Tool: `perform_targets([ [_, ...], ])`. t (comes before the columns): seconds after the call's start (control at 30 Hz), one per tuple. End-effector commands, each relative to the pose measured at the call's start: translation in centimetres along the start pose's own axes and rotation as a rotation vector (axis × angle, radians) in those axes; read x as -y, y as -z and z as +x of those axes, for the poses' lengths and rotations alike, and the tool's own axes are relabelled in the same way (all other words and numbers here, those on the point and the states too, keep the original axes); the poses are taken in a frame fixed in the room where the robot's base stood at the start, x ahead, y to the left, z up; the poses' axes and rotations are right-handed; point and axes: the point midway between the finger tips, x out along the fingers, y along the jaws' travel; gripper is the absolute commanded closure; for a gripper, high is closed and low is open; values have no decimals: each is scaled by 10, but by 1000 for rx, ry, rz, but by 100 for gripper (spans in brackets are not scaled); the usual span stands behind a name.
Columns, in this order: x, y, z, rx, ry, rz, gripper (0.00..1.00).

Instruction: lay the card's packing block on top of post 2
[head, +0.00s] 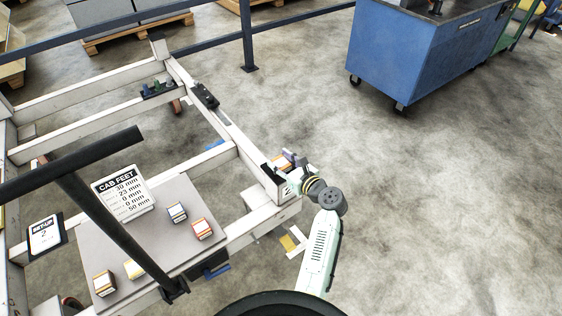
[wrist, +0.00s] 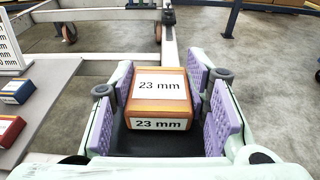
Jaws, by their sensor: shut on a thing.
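My gripper (wrist: 163,105) is shut on an orange block (wrist: 158,108) with white labels reading "23 mm". The block sits level between the purple finger pads. A dark flat surface (wrist: 120,142) shows below and around it; I cannot tell whether the block touches it. In the head view, my gripper (head: 290,170) is at the post marked 2 (head: 285,189), a white corner post of the trolley, and the block (head: 279,164) shows partly at its top. The white card (head: 123,193) is headed "CAB FEET"; its lines appear to read 30, 23, 0, 0 and 50 mm.
A grey board (head: 170,245) on the trolley holds several other blocks, among them a blue one (head: 177,212) and a red one (head: 202,229). A "SET-UP 2" sign (head: 45,235) stands left. A dark bar (head: 110,230) crosses in front. Open floor lies right, before a blue cabinet (head: 420,60).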

Motion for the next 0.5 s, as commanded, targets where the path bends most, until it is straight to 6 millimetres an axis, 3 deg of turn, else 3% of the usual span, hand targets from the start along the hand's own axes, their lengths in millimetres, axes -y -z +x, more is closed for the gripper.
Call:
perform_targets([
  [0.07, 0, 3, 1, 0, -1, 0, 86],
  [0.1, 0, 3, 1, 0, -1, 0, 57],
  [0.4, 0, 3, 1, 0, -1, 0, 37],
  [0.5, 0, 3, 0, 0, -1, 0, 37],
])
